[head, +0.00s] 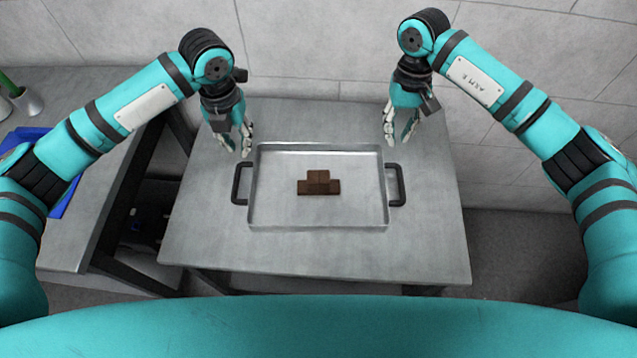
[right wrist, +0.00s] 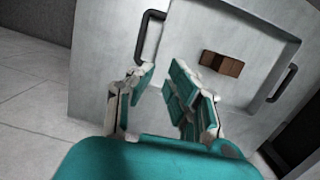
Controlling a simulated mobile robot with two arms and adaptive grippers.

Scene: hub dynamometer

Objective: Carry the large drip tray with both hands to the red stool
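The large drip tray (head: 270,213) is a shallow metal tray with a dark handle at each short side. It lies flat on a grey table, with a small stack of brown blocks (head: 319,184) in its middle. My left gripper (head: 246,147) is above the tray's far left corner, apart from the left handle (head: 241,184). My right gripper (head: 398,143) is above and behind the right handle (head: 397,185). In the right wrist view my right gripper (right wrist: 155,90) is open and empty, with one handle (right wrist: 149,36) beyond its fingers. No red stool is in view.
The grey table (head: 320,256) has bare room around the tray. At the left stands another table (head: 75,230) with a blue item (head: 62,195) and a metal cup (head: 27,101). A tiled wall (head: 310,40) rises behind.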

